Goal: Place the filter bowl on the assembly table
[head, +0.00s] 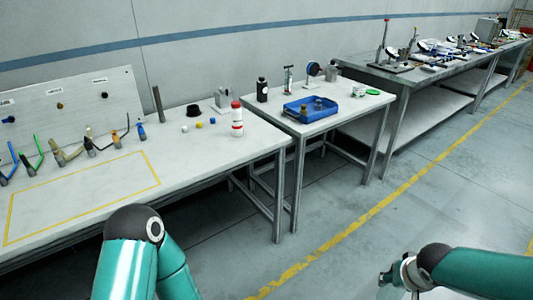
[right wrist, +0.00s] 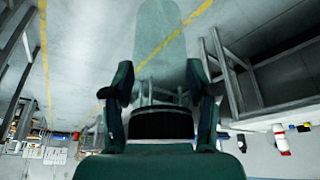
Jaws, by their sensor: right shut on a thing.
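A clear, greenish see-through filter bowl (right wrist: 160,38) shows in the right wrist view, between the fingers of my right gripper (right wrist: 160,85). The right gripper is shut on it, and the floor shows through its wall. In the head view my right arm comes in at the lower right, over the floor and away from the tables. The bowl is hard to make out there. A long pale table (head: 190,160) with a yellow outlined rectangle stands at the left; the rectangle is bare. My left arm shows at the lower left, but its gripper is out of view.
Bent tools (head: 60,155) and a red-capped white bottle (head: 237,120) stand on the left table. A smaller table holds a blue tray (head: 297,116) and a dark bottle (head: 262,90). A crowded metal bench (head: 392,77) stands farther right. The floor (head: 350,245) in front is clear.

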